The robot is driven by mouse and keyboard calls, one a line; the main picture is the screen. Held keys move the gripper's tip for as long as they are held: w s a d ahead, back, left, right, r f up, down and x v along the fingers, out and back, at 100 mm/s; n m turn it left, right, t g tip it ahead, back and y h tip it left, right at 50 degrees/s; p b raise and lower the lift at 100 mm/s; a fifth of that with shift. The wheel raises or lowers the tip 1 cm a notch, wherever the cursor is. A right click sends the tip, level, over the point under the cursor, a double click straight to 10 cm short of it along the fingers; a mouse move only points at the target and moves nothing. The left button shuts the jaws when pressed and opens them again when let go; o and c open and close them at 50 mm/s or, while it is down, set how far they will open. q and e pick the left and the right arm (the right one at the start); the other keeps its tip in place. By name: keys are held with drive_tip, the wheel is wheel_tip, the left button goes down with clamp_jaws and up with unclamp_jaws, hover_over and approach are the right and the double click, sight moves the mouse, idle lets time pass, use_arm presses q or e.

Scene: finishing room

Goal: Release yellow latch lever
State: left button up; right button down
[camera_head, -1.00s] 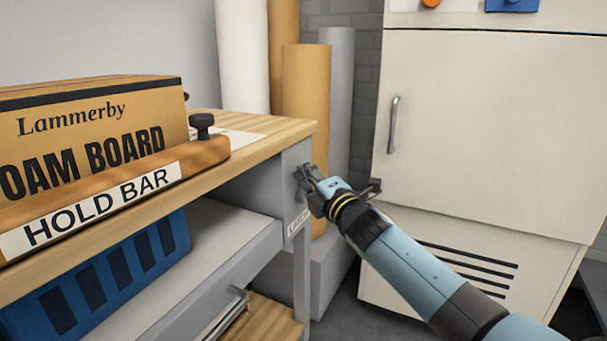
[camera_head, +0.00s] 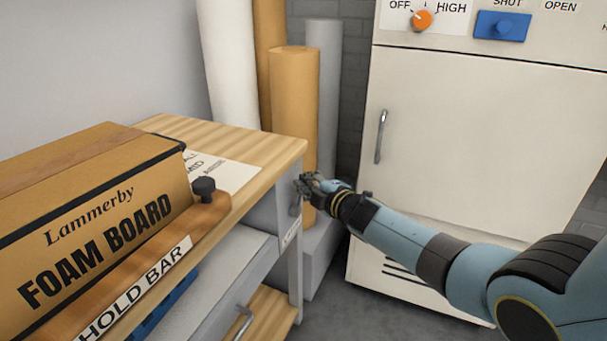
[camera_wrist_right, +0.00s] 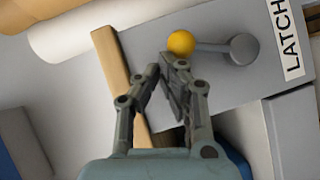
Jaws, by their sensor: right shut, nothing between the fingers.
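The yellow latch lever shows in the right wrist view as a yellow ball knob (camera_wrist_right: 181,43) on a short grey arm with a round pivot (camera_wrist_right: 243,48). It is mounted on the grey end panel beside a white LATCH label (camera_wrist_right: 284,42). My right gripper (camera_wrist_right: 168,80) is shut and empty, just short of the yellow knob in that view; I cannot tell whether it touches. In the head view my right gripper (camera_head: 308,182) is at the bench's end panel and the knob is hidden there. My left gripper is not in view.
A Lammerby foam board box (camera_head: 100,215) lies on the wooden bench top (camera_head: 240,143) behind the HOLD BAR (camera_head: 150,270). Upright rolls (camera_head: 293,110) stand behind the bench. A cream cabinet (camera_head: 460,140) stands at the right, with floor between it and the bench.

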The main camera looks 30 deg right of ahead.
drive_tip(key=shift+w+d+f+b, duration=0.35)
drive_tip(key=shift+d+b, duration=0.05)
drive_tip(key=shift+d, duration=0.1)
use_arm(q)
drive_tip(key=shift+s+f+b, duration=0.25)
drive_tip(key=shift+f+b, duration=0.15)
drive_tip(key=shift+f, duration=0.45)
use_arm(e)
drive_tip(key=shift+w+d, duration=0.6)
drive_tip(key=shift+d, duration=0.15)
